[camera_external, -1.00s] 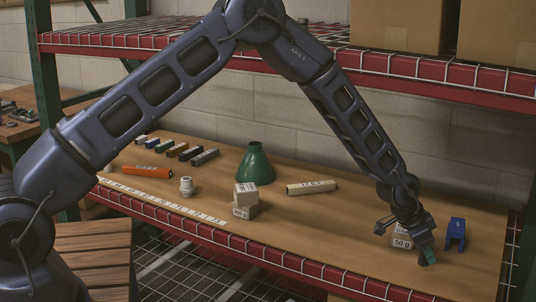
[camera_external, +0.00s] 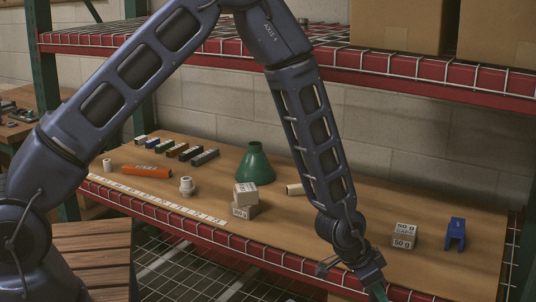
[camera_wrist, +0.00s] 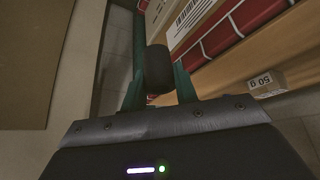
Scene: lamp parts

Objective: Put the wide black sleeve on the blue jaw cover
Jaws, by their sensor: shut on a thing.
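The wide black sleeve (camera_wrist: 157,70) is a dark, rounded cylinder in the wrist view, clamped between the two green fingers of my gripper (camera_wrist: 161,83). In the external view my gripper (camera_external: 377,291) points down at the shelf's front edge, and the sleeve cannot be made out there. The blue jaw cover (camera_external: 455,233) stands on the wooden shelf at the right, with two legs downward. It is apart from my gripper, to its right and farther back.
A green cone (camera_external: 255,165), more stacked blocks (camera_external: 245,201), a white stepped part (camera_external: 187,187) and an orange tube (camera_external: 147,171) are farther left. The upper shelf (camera_external: 400,65) overhangs behind.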

